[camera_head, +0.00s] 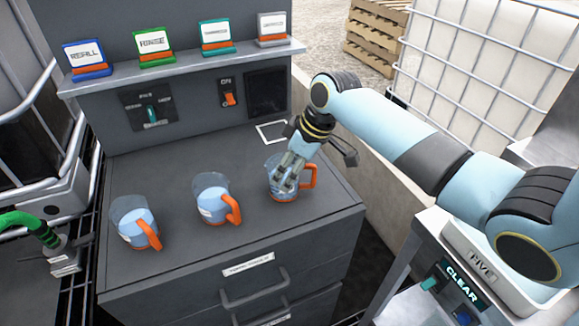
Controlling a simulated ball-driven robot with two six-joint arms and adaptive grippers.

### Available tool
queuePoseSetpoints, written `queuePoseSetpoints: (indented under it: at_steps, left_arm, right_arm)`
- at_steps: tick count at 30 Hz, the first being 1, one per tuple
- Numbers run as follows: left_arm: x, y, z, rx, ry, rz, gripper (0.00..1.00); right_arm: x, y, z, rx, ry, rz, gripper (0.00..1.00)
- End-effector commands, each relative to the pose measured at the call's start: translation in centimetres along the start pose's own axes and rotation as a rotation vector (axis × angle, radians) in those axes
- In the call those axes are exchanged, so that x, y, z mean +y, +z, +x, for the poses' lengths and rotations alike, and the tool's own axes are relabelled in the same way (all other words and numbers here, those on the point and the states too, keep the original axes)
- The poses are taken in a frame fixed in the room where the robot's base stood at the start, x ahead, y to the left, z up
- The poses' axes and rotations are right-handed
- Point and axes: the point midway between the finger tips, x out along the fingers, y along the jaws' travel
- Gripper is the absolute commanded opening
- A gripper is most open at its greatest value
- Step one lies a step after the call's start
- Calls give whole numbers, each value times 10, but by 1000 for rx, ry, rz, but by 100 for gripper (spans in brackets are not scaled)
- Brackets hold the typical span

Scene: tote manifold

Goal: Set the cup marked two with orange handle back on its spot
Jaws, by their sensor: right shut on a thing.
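Three clear measuring cups with orange handles are at the grey cabinet top. The right cup (284,193) is at my right gripper (287,181), which points down onto it and is shut on it. The fingers overlap the cup's upper part, and its orange handle faces right. I cannot tell whether its base touches the top. The middle cup (211,207) and the left cup (127,229) stand upright with bluish contents and pale labels. I cannot read a number on any cup. A white square outline (260,132) lies behind the right cup, partly hidden by my gripper. My left gripper is not in view.
The cabinet top (150,185) is clear behind the left and middle cups. A back panel has a teal switch (151,114), an orange switch (229,98) and a shelf (180,67) with several coloured signs. A low wall (362,172) runs along the right.

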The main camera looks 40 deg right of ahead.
Motion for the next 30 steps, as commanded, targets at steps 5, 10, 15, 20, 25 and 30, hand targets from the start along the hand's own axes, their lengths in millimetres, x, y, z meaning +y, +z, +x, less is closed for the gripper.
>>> queuePoseSetpoints:
  at_steps: [5,10,15,20,25,30]
  left_arm:
    - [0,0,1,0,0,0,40]
    - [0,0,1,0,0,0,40]
    - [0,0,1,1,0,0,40]
    - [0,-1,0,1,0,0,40]
    - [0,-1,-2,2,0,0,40]
    - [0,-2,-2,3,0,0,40]
  right_arm:
    - [0,1,2,0,0,0,74]
    - [0,1,2,0,0,0,89]
    - [0,1,2,0,0,0,89]
    - [1,0,-6,0,1,-1,89]
    - [1,0,-37,1,3,-4,89]
    - [2,0,-77,1,4,-3,89]
